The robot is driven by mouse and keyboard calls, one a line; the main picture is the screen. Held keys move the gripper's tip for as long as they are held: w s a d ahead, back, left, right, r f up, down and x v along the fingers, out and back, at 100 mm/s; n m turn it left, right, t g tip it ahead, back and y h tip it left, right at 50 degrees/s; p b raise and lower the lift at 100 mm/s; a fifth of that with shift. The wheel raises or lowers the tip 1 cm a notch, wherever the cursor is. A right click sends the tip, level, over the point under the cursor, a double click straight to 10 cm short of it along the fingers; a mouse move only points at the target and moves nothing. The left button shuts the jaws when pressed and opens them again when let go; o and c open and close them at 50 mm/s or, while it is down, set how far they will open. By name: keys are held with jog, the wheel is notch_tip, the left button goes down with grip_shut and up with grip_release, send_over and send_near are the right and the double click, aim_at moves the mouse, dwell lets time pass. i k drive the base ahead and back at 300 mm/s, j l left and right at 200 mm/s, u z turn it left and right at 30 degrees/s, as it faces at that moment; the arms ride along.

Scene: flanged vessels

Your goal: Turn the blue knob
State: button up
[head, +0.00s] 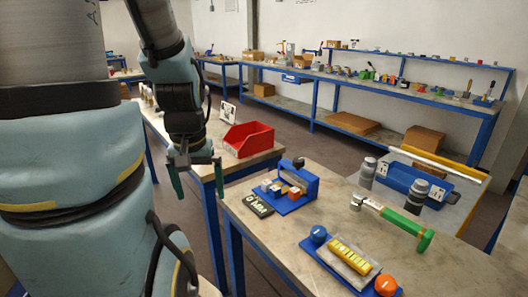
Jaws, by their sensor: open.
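The blue knob (319,234) is a round knob at the left end of a blue-based panel (325,263) on the near table. A yellow block row (350,254) sits in the panel's middle, and an orange knob (386,285) is at its right end. My gripper (197,181) is open and empty, pointing down, to the left of and farther back than the blue knob. It is well apart from the knob, with its fingers showing in front of the table edges.
A blue fixture with small blocks (297,200) and a dark card (258,206) lie between my gripper and the panel. A red bin (252,139) sits behind. Bare tabletop surrounds the panel.

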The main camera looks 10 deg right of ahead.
aim_at(318, 233)
jog(key=z, duration=1.3)
jog(key=j+u, duration=0.35)
jog(key=i+j+u, duration=0.15)
jog(key=j+u, duration=0.2)
jog(key=j, duration=0.2)
